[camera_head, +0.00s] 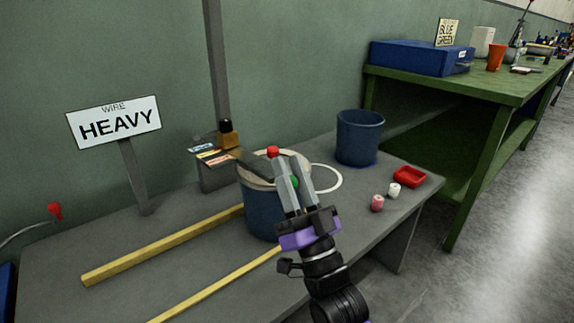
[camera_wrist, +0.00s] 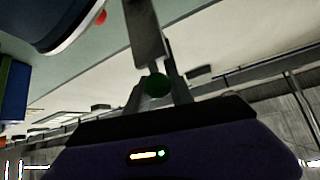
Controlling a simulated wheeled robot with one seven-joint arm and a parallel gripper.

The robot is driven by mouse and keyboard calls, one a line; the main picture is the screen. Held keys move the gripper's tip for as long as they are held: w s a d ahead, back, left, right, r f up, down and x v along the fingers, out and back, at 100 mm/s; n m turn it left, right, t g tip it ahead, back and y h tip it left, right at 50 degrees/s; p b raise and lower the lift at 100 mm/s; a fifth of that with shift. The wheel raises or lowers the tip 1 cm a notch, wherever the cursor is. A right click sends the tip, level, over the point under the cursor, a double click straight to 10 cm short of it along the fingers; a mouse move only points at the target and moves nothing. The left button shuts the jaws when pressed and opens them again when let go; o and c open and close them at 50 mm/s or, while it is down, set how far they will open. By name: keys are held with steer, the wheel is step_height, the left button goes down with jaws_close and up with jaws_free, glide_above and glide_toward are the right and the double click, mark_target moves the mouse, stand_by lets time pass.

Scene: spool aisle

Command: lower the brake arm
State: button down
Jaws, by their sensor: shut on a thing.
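A green knob (camera_head: 295,182) sits between the two grey fingers of my gripper (camera_head: 289,184), which is shut on it. The knob also shows in the wrist view (camera_wrist: 158,85), with a grey bar (camera_wrist: 145,35) running from it toward the top edge. In the head view a dark bar (camera_head: 256,170) lies over a blue drum (camera_head: 262,212) with a pale rim, beside a grey post. I take this for the brake arm; its join to the knob is hidden by my fingers. A red ball (camera_head: 273,151) shows just above my fingertips.
Two yellow strips (camera_head: 165,245) lie on the grey bench at left, before a HEAVY sign (camera_head: 118,122). A blue bucket (camera_head: 359,137), a white ring (camera_head: 327,178), a red tray (camera_head: 405,177) and small spools (camera_head: 377,203) stand at right. The floor beyond is clear.

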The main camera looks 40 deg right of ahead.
steer(key=shift+s+a+f+b, duration=0.15)
steer(key=shift+f+b, duration=0.2)
steer(key=shift+f, duration=0.35)
steer(key=shift+s+f+b, duration=0.1)
steer(key=shift+f+b, duration=0.2)
steer(key=shift+f, duration=0.4)
steer(key=c, duration=1.1)
jaws_free()
steer(key=p+v, duration=0.1)
steer(key=v, duration=0.7)
steer(key=shift+w, duration=0.1)
